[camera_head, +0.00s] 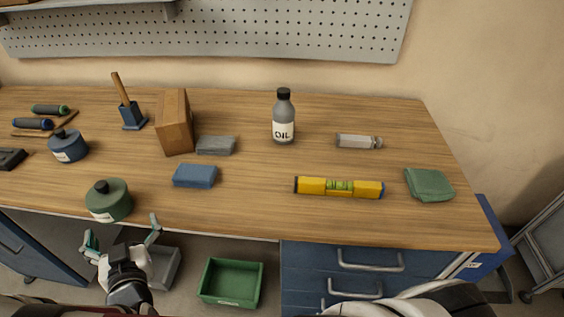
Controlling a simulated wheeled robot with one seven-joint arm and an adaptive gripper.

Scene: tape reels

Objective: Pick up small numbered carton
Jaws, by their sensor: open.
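A brown cardboard carton (177,124) stands upright at the back left of the wooden workbench. I cannot make out any number on the sides that show. My gripper (121,231) is at the lower left, in front of the bench's front edge. Its two teal fingers are spread wide and nothing is between them. It is well apart from the carton, nearer to the camera and lower in the picture.
A green can (109,201) stands near the front edge, just beyond my gripper. A blue sponge (195,176) and grey block (216,145) lie by the carton. An oil bottle (284,118) and yellow level (339,188) are further right. A green bin (231,262) sits below.

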